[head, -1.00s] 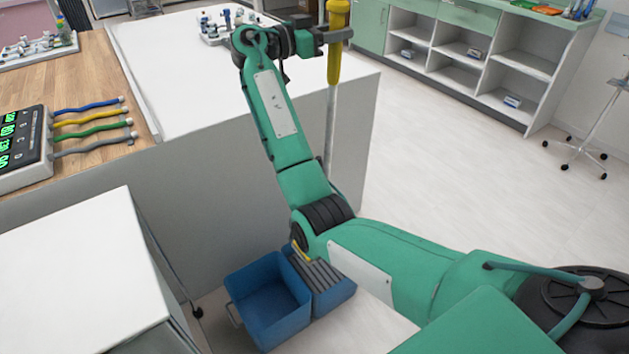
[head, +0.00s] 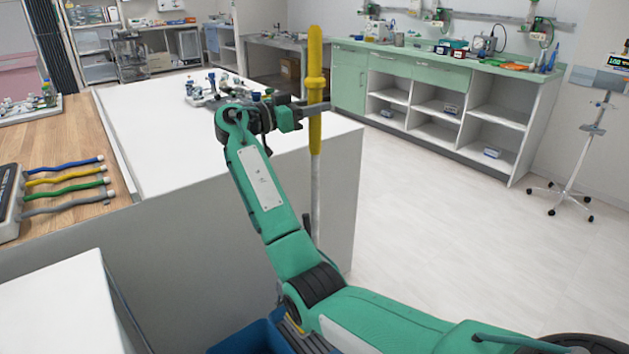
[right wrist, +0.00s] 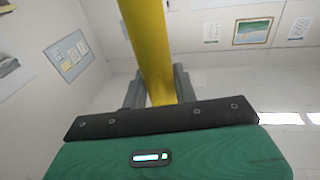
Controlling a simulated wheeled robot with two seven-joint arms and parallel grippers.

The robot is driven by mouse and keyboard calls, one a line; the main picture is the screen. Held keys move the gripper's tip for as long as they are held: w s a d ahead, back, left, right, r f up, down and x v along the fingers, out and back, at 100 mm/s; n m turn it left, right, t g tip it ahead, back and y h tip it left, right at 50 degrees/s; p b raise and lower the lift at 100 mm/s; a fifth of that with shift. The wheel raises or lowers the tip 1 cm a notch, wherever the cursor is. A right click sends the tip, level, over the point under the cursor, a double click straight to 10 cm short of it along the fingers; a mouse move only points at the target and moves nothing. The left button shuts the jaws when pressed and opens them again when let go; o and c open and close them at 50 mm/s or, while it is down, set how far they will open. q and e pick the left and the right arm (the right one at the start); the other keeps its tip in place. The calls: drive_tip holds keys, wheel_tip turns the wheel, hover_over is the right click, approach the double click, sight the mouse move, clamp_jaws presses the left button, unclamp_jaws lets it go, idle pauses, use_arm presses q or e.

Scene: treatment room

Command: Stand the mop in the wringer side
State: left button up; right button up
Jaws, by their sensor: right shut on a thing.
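The mop (head: 315,140) has a yellow grip on a grey pole and stands about upright in the head view. My right gripper (head: 316,108) is shut on the yellow grip; the right wrist view shows the yellow handle (right wrist: 150,50) between the two fingers (right wrist: 158,88). The mop's lower end is hidden behind my right arm. The blue bucket (head: 245,340) shows at the bottom edge, mostly cut off. Its grey slatted wringer side (head: 312,340) is partly covered by my arm. The left gripper is not in view.
A white-topped counter (head: 160,120) stands left of the mop, close to my right arm. A white cabinet (head: 50,310) is at lower left. Open floor (head: 450,220) lies to the right, with a wheeled stand (head: 575,170) and green-topped shelves (head: 450,100) beyond.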

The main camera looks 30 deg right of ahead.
wheel_tip(320, 180, down, 14)
drive_tip(key=shift+f+b, duration=0.2)
drive_tip(key=shift+b, duration=0.1)
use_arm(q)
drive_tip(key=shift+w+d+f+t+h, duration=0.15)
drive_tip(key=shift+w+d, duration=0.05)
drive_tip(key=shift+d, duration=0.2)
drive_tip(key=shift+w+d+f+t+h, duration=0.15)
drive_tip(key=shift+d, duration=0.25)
use_arm(e)
drive_tip(key=shift+f, duration=0.1)
drive_tip(key=o, duration=1)
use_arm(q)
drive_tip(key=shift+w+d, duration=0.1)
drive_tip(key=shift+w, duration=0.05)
use_arm(e)
drive_tip(key=shift+o, duration=0.4)
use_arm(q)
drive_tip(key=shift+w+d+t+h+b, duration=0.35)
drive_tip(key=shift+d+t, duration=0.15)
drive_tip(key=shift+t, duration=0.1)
use_arm(e)
approach(314, 162)
drive_tip(key=shift+w+a+f, duration=0.45)
drive_tip(key=shift+a, duration=0.25)
